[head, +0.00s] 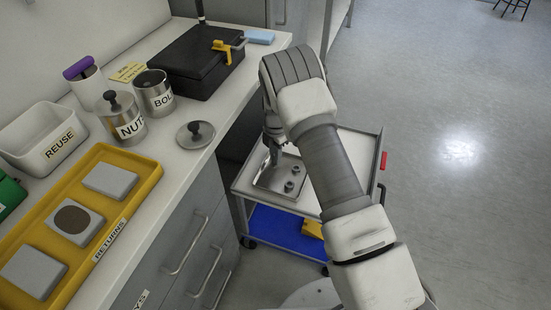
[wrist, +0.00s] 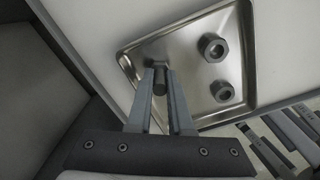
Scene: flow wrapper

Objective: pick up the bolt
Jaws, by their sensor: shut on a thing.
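The bolt (wrist: 160,84) is a small dark grey piece between the fingertips of my gripper (wrist: 160,76) in the wrist view. The gripper is shut on it, and the fingers hide part of its sides. The bolt is over the left part of a shiny metal tray (wrist: 186,52); I cannot tell whether it still touches the tray. In the head view my gripper (head: 273,151) points down at the far left part of the tray (head: 266,181), and the bolt cannot be made out there.
Two nuts, one far (wrist: 212,46) and one near (wrist: 222,90), lie in the tray's right half. The tray stands on a cart (head: 312,207). Left is a counter with an open bolts canister (head: 154,96), a lidded nuts canister (head: 122,122), a loose lid (head: 195,135) and a yellow returns tray (head: 84,253).

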